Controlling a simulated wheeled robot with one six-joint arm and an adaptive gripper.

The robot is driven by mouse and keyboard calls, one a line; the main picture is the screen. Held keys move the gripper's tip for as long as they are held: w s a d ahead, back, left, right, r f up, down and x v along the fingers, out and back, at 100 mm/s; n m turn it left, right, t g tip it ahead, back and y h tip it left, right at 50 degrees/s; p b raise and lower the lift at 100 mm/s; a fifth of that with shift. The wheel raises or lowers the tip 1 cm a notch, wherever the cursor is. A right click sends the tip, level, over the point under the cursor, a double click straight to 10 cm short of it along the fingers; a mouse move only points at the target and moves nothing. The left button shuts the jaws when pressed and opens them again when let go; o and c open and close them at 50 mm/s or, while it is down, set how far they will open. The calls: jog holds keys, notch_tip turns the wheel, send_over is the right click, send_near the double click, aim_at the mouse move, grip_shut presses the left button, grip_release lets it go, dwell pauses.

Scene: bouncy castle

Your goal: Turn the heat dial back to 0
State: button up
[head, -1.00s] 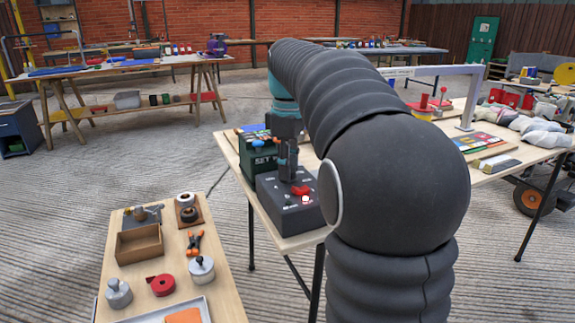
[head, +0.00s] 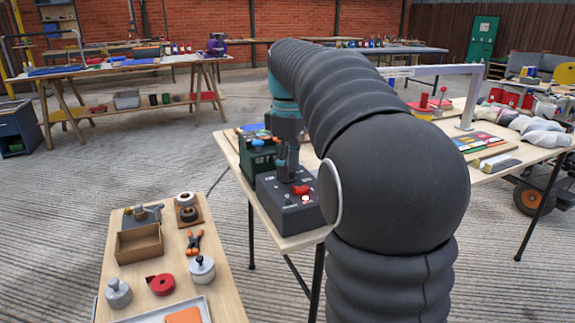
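A dark grey control box (head: 291,213) stands on the wooden table, partly behind my arm. On its top are a red knob (head: 300,189), a white round button (head: 305,198) and some small markings that are too small to read. I cannot tell which setting any dial points to. My gripper (head: 287,172) points down over the back part of the box top, just left of the red knob. Its fingertips are small and dark against the box, so I cannot tell whether they are open or touching a dial.
A dark green box with "SET" lettering (head: 256,158) stands directly behind the control box. A low table (head: 220,290) at the front left holds a wooden tray (head: 139,244), weights, a red tape roll (head: 161,284) and an orange-handled clamp (head: 194,241). Ribbed floor lies open at left.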

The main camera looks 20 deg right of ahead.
notch_tip(320, 180, up, 12)
dwell(0.7)
jog(key=shift+a, duration=0.1)
dwell(0.3)
jog(key=s+a+f+m+t, duration=0.2)
jog(key=s+a+f+m, duration=0.2)
jog(key=s+f, duration=0.7)
jog(key=s+a+f+m+t, duration=0.3)
jog(key=s+a+f+m, duration=0.2)
jog(key=s+f, duration=0.7)
jog(key=shift+a+f+t, duration=0.3)
jog(key=shift+a+f, duration=0.15)
jog(key=shift+a, duration=0.4)
